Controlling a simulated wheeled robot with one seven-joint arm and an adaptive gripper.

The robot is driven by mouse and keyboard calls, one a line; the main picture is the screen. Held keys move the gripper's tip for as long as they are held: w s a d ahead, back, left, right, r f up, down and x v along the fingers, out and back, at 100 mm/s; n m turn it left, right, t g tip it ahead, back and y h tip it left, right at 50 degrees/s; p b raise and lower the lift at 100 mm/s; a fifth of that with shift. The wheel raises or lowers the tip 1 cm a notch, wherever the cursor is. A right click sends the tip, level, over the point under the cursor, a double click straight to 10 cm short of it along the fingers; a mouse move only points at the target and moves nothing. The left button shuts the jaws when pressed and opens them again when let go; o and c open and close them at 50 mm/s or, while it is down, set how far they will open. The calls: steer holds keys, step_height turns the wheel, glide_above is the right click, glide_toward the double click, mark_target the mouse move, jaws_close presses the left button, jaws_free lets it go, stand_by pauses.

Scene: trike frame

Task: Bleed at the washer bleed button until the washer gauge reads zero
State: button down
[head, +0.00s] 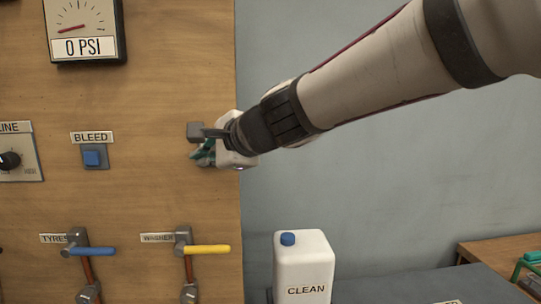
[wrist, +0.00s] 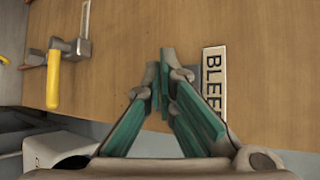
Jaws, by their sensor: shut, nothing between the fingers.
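My gripper (head: 206,146) is shut and empty, close to the wooden panel near its right edge. In the wrist view its teal fingers (wrist: 166,72) come together in front of a grey plate (wrist: 197,70) beside a BLEED label (wrist: 214,80). The fingers hide any button there, and I cannot tell whether they touch it. Another BLEED label (head: 92,137) and a blue button (head: 92,158) are in plain sight further left. A gauge (head: 84,28) at the top left reads 0 PSI; its name is out of view, so I cannot tell whether it is the washer gauge.
The yellow WASHER lever (head: 208,249) and blue TYRES lever (head: 90,251) stick out low on the panel. The yellow one also shows in the wrist view (wrist: 54,80). A white CLEAN jug (head: 302,265) stands below my arm. A black knob (head: 9,160) is far left.

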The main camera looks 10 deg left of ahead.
steer(key=shift+w, duration=0.45)
stand_by(0.3)
steer(key=shift+s, duration=0.15)
stand_by(2.8)
steer(key=shift+s+d, duration=0.15)
steer(key=shift+s, duration=0.65)
steer(key=s, duration=0.2)
steer(key=s+d, duration=0.1)
steer(key=s, duration=0.2)
steer(key=shift+d, duration=0.15)
